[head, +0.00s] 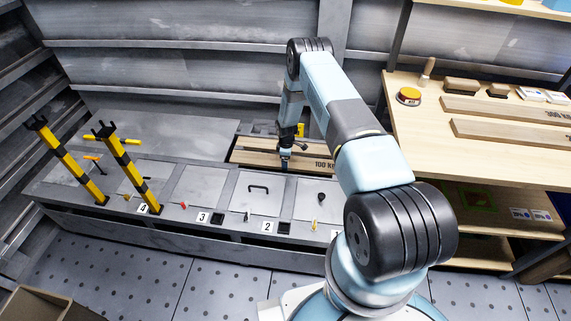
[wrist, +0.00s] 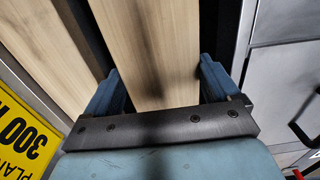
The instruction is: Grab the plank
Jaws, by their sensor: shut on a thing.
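A light wooden plank (wrist: 150,50) lies between the two blue fingers of my gripper (wrist: 155,90) in the wrist view. The gripper is shut on it, with one finger along each long side. In the head view my gripper (head: 285,157) is at the near edge of the plank (head: 265,160), behind the row of grey floor panels. A second plank (wrist: 45,40) lies alongside on the left in the wrist view, with a dark gap between them. The far end of the held plank is out of the wrist view.
A yellow sign (wrist: 22,135) is at lower left in the wrist view. Yellow-black posts (head: 128,165) stand at left. A wooden bench (head: 420,140) at right holds more planks (head: 510,132) and a red-yellow button (head: 408,96). Numbered grey panels (head: 200,185) lie in front of my gripper.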

